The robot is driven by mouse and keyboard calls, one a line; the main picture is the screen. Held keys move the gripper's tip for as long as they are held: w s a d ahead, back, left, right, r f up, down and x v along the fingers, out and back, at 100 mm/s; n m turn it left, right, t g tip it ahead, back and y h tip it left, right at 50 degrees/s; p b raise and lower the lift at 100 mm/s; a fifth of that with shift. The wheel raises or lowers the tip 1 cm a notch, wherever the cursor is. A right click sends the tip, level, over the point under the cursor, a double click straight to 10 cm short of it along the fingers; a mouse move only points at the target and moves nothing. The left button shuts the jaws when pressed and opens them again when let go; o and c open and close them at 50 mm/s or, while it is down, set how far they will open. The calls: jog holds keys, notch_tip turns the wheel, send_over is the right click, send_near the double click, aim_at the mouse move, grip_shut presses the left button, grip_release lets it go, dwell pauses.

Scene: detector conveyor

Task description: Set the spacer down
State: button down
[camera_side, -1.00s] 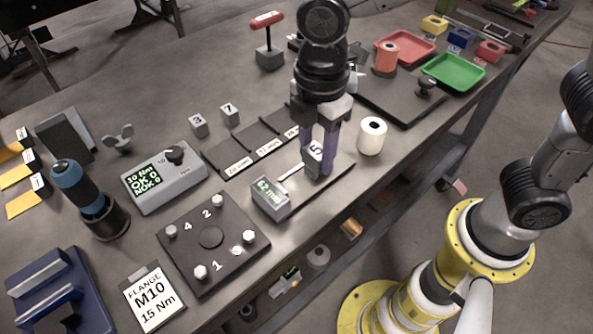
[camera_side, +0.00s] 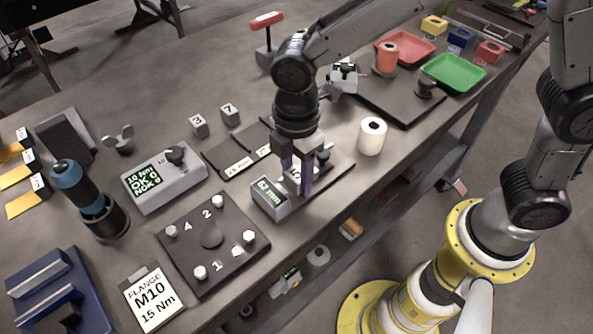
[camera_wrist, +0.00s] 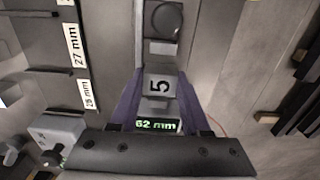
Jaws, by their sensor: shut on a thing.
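The spacer (camera_side: 297,174) is a small grey block marked 5. My gripper (camera_side: 305,182) is shut on it, with the purple fingers on either side. In the wrist view the spacer (camera_wrist: 159,86) sits between the fingers, marked face up, right beside the gauge display. The gauge (camera_side: 268,198) is a grey box reading 62 mm, on a dark base plate; its display also shows in the wrist view (camera_wrist: 157,125). The spacer is over the plate near the gauge. The fingers hide its lower part, so I cannot tell whether it touches the plate.
A dark slotted strip with mm labels (camera_side: 232,162) lies behind the gauge. A white roll (camera_side: 371,137) stands to the right. Blocks 3 (camera_side: 198,125) and 7 (camera_side: 230,115) stand behind. A dark bolt plate (camera_side: 190,245) and a display box (camera_side: 160,182) are at left.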

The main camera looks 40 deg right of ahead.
aim_at(297, 173)
jog(key=shift+c, duration=1.8)
grip_release()
jog(key=shift+f, duration=0.1)
notch_tip(297, 173, up, 12)
jog(key=shift+r, duration=0.25)
jog(key=s+d+r+m+t, duration=0.1)
jog(key=s+d+r+m, duration=0.2)
jog(key=d, duration=0.4)
jog(key=s+d+r+m+t, duration=0.1)
jog(key=s+d+m, duration=0.1)
jog(key=d+m, duration=0.4)
jog(key=s+d+f+m+t, duration=0.3)
jog(key=s+d+m, duration=0.6)
jog(key=shift+s+d+f+t, duration=0.2)
jog(key=shift+s+f+t, duration=0.1)
